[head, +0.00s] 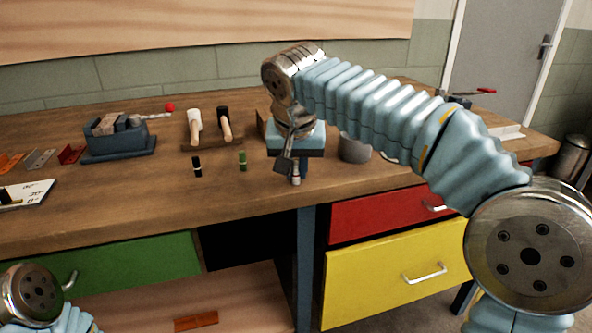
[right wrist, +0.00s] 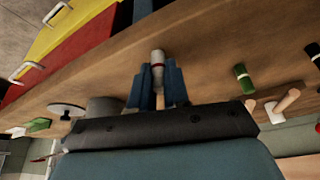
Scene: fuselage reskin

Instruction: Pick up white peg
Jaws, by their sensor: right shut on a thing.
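The white peg (head: 296,180) stands out pale at the fingertips of my right gripper (head: 291,167), near the front edge of the workbench. My right gripper is shut on it. In the right wrist view the white peg (right wrist: 157,64), with a thin red band, is between the two blue fingers (right wrist: 158,85). My left gripper is out of view; only part of my left arm shows at the lower left.
A black peg (head: 197,166) and a green peg (head: 242,160) stand on the workbench (head: 120,205) to the left. A grey cylinder (head: 355,148) stands to the right.

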